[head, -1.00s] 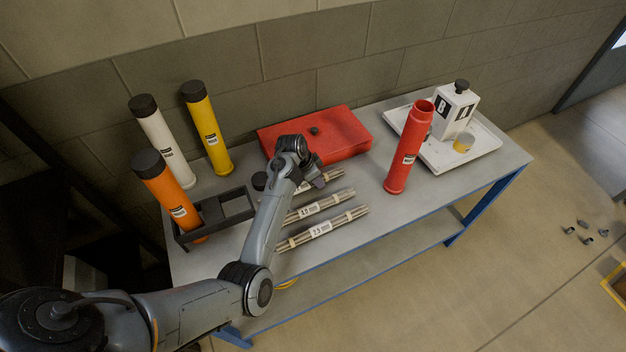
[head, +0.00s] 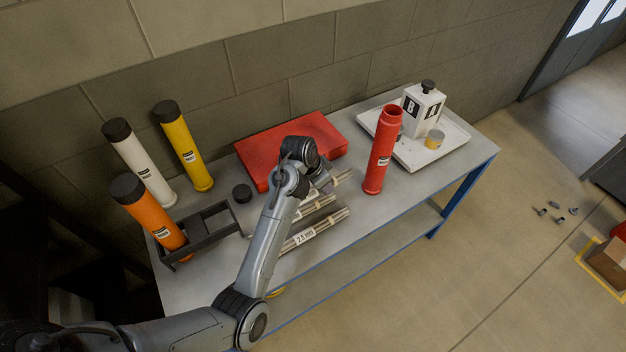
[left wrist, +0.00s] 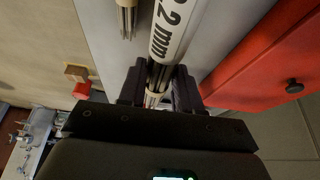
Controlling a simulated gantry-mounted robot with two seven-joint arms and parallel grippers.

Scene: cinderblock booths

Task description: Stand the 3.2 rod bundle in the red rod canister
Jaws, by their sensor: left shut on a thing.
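My left gripper (head: 324,182) is shut on the 3.2 rod bundle (head: 343,177); the arm hides most of it in the head view. In the left wrist view the bundle (left wrist: 168,32), its label ending in "2 mm", runs between the fingers (left wrist: 159,88). It lies roughly level; I cannot tell how far above the table it is. The red rod canister (head: 381,152) stands upright, open-topped and uncapped, just right of the bundle's end. My right gripper is not in view.
The 2.5 mm bundle (head: 316,232) and another bundle lie in front. A red case (head: 292,146) lies behind. White, yellow and orange capped canisters (head: 182,145), a black rack (head: 207,239) and a loose black cap (head: 242,193) are left. A white tray (head: 455,141) is right.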

